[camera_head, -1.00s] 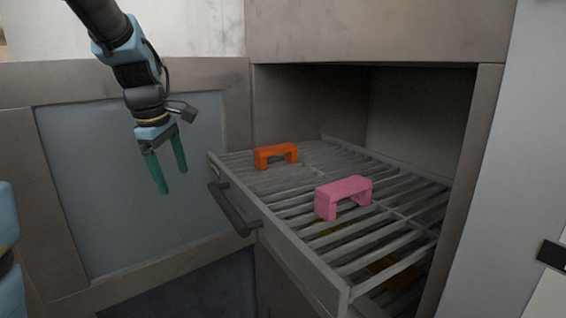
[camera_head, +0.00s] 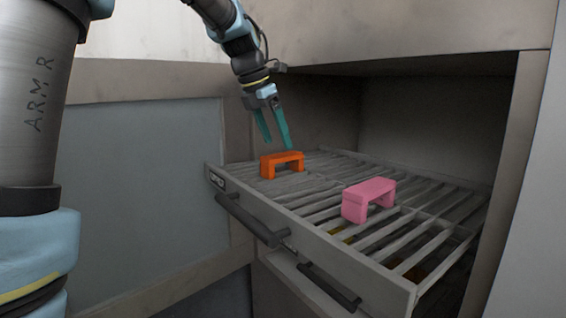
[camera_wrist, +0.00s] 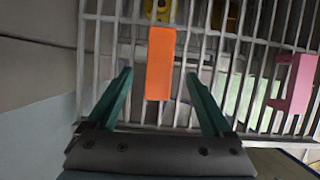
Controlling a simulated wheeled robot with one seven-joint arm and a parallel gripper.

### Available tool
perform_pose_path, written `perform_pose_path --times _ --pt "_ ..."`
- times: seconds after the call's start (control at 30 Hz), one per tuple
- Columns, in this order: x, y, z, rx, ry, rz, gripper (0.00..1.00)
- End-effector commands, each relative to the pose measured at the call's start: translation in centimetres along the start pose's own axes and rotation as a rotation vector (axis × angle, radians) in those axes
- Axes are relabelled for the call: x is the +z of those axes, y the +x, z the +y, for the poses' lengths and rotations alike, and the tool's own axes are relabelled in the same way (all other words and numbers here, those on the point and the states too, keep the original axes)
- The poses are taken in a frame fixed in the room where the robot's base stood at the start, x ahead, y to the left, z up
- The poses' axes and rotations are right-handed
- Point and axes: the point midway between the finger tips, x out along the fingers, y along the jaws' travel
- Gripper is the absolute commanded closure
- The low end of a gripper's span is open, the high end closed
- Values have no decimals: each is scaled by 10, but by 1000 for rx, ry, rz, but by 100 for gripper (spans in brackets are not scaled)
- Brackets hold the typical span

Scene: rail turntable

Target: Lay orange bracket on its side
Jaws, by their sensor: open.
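The orange bracket (camera_head: 282,163) stands upright like a small bridge on the slatted drawer (camera_head: 316,221), near its left end. In the wrist view the orange bracket (camera_wrist: 160,63) is seen from above as a long bar, between and beyond the fingertips. My gripper (camera_head: 276,146) is open and empty, with green fingers pointing down just above the orange bracket. In the wrist view my gripper (camera_wrist: 158,72) has its two fingers spread on either side of the bracket's near end.
A pink bracket (camera_head: 368,199) stands on the slats to the right; it also shows in the wrist view (camera_wrist: 296,84). The drawer front has a dark handle (camera_head: 252,221), with another handle (camera_head: 328,287) below. Yellow items show beneath the slats. Cabinet walls enclose the drawer's back.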

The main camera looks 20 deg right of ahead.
Motion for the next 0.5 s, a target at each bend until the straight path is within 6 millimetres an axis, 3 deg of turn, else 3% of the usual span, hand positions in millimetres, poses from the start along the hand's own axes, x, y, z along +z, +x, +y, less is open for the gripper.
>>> perform_pose_path --times 0.17,0.5 --pt "0 13 0 -1 1 1 15" --pt "0 57 0 -1 2 2 15"
